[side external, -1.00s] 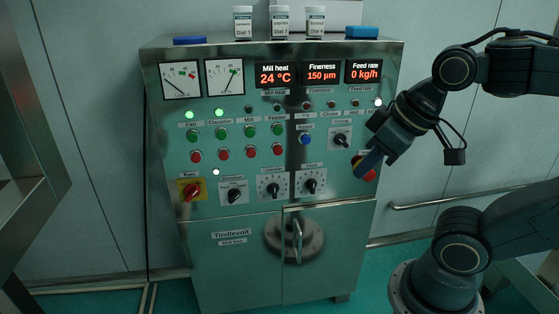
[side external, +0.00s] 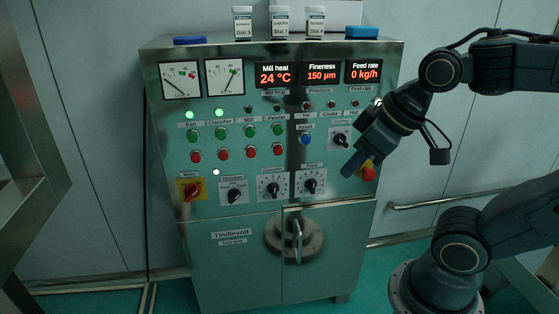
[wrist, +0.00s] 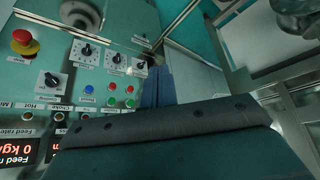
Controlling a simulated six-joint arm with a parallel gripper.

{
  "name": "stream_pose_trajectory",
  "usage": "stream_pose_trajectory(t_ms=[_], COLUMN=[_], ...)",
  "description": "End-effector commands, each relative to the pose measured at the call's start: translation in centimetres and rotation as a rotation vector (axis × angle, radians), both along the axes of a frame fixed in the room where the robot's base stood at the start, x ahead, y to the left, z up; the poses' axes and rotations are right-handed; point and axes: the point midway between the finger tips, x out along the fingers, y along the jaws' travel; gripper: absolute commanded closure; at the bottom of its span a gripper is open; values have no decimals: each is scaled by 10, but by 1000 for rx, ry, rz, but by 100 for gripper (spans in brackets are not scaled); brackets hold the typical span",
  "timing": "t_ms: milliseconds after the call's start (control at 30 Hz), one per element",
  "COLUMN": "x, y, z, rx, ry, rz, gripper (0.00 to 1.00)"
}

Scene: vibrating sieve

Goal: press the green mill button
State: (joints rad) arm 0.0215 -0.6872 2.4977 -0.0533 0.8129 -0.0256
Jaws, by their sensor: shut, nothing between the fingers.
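The green mill button (side external: 249,132) is the third from the left in the row of green buttons on the steel cabinet's front. Its red partner (side external: 250,153) sits below it and a dark lamp above it. In the wrist view, where the panel looks upside down, the green mill button (wrist: 129,103) shows just left of my fingers. My gripper (side external: 348,171) is shut and empty, with blue fingertips. In the side view it is to the right of and lower than the mill button, partly covering the emergency stop. Its shut fingers also show in the wrist view (wrist: 158,86).
The red emergency stop (side external: 369,174) and a blue reset button (side external: 306,138) are nearby. Rotary knobs (side external: 312,185) stick out below the buttons. The fan and classifier lamps (side external: 219,112) glow green. Labelled jars (side external: 280,22) stand on top of the cabinet.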

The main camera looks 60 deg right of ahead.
Motion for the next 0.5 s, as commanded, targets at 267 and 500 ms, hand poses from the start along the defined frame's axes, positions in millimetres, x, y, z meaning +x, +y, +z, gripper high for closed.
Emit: stream_pose_trajectory(t_ms=[267, 500], x=[46, 87], y=[15, 30], z=[-9, -18], rx=[26, 78], ry=[-60, -135], rz=[106, 194], gripper=[100, 100])
